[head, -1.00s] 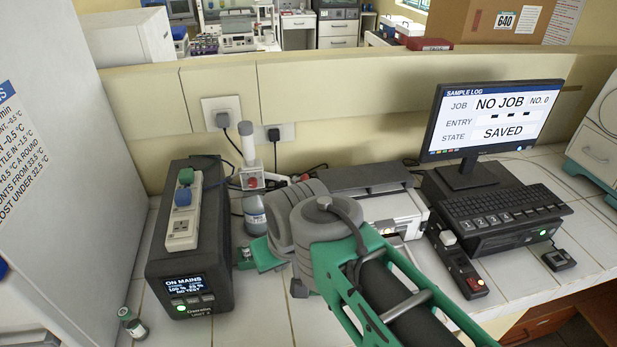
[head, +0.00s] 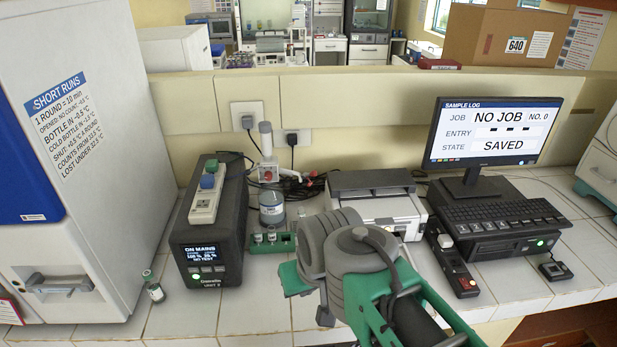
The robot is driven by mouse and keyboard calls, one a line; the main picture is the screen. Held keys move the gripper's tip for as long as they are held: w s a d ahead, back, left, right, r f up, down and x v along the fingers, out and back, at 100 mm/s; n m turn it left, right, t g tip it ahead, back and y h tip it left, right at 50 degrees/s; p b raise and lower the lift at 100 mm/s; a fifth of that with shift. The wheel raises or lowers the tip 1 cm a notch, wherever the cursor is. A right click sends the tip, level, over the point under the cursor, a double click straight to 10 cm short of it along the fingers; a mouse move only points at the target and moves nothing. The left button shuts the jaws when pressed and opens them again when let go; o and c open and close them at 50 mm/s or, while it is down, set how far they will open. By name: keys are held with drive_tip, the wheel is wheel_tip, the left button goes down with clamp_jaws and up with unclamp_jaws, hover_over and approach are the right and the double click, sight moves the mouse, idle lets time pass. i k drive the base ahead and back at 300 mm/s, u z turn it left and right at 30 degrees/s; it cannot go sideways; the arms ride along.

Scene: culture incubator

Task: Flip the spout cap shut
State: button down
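A bottle (head: 272,208) with a pale label and a blue-grey body stands on the bench behind a small green rack, in the head view. On top of it is a dispenser head (head: 268,172) with a red part and a tall pale cylinder. A thin pale spout (head: 288,173) seems to reach right from the head, in front of cables. The spout cap is too small to make out, and I cannot tell whether it is open. My arm's grey wrist and green links fill the front, right of the bottle and apart from it.
The green rack (head: 284,243) holds small vials. A black power unit (head: 213,232) with a socket strip stands left, a printer (head: 382,212) right, then a monitor (head: 490,133) and keyboard (head: 508,209). A small vial (head: 154,287) is at front left. Tiles there are partly clear.

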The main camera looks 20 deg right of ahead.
sight(314, 172)
drive_tip(key=u, duration=0.5)
drive_tip(key=k, duration=1.2)
drive_tip(key=z, duration=0.2)
drive_tip(key=i, duration=1.4)
drive_tip(key=u, duration=0.95)
drive_tip(key=i, duration=0.25)
drive_tip(key=u, duration=0.35)
